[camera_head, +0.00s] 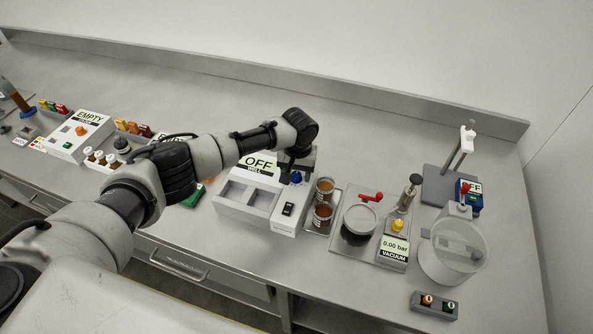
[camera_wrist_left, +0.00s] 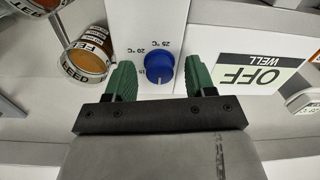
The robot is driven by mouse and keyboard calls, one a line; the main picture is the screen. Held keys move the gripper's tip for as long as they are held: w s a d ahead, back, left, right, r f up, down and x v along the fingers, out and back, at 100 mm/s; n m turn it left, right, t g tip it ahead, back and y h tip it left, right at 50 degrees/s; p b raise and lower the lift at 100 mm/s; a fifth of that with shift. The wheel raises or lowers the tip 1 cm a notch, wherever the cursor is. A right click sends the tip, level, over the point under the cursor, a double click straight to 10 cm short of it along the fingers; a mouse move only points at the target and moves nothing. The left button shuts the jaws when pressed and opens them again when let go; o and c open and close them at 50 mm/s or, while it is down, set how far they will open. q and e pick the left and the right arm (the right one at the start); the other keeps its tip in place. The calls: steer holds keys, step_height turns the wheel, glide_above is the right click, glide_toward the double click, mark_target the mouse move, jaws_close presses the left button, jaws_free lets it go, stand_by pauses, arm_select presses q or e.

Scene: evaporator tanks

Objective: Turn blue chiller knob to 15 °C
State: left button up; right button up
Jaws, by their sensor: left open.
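The blue chiller knob (camera_head: 296,177) sits on the white chiller box (camera_head: 287,213) in the head view, just below my left gripper (camera_head: 299,168). In the left wrist view the round blue knob (camera_wrist_left: 159,70) lies between the two green fingertips of my left gripper (camera_wrist_left: 159,78), with gaps on both sides. That gripper is open and points down at the knob. Scale marks of 15, 20 and 25 °C show beside the knob. The exact pointer direction is hard to read. My right gripper is not seen.
An OFF WELL display (camera_head: 258,165) stands beside the knob, and a black switch (camera_head: 288,209) is in front of it. Two brown jars (camera_head: 323,216) stand close on the right.

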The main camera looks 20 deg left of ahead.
arm_select(q)
steer(key=shift+c, duration=0.5)
steer(key=c, duration=0.8)
steer(key=shift+c, duration=0.2)
steer(key=m, duration=0.2)
steer(key=shift+m+p, duration=0.3)
steer(key=shift+m, duration=0.1)
steer(key=m, duration=0.3)
steer(key=shift+m, duration=0.3)
steer(key=m, duration=0.5)
steer(key=shift+p, duration=0.3)
steer(key=shift+m, duration=0.3)
